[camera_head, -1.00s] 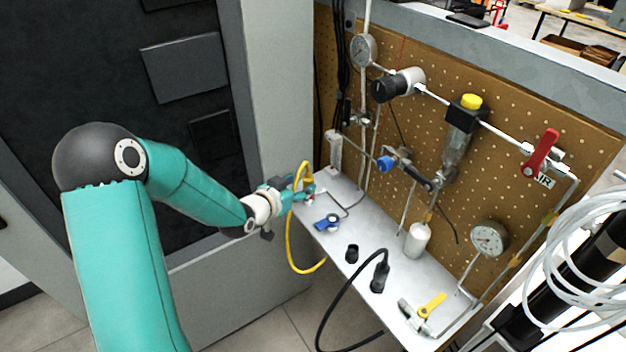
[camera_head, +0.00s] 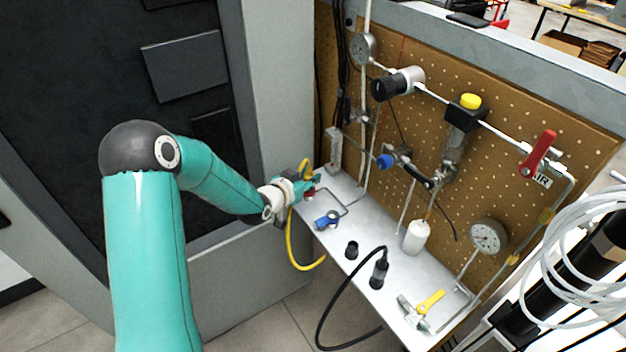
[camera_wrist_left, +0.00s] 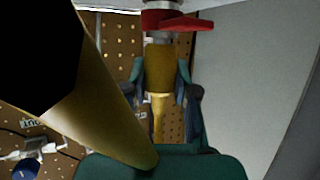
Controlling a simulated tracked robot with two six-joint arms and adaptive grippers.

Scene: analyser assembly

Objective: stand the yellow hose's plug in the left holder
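My left gripper (camera_head: 312,186) is over the far left end of the metal shelf. In the left wrist view its two fingers (camera_wrist_left: 160,95) stand on either side of the yellow plug (camera_wrist_left: 158,70) and appear shut on it. The yellow hose (camera_head: 291,240) arches above the gripper and hangs in a loop off the shelf's left edge; it crosses close in front of the left wrist camera (camera_wrist_left: 100,115). The left holder, a short black cup (camera_head: 351,250), stands empty on the shelf, well apart from my gripper. My right gripper is out of view.
A black plug (camera_head: 379,272) with a black hose stands right of the cup. A blue-handled valve (camera_head: 327,220) lies between gripper and cup. A red-handled part (camera_wrist_left: 175,20) is close beyond the plug. The pegboard (camera_head: 455,190) with pipes and gauges rises behind the shelf (camera_head: 335,240).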

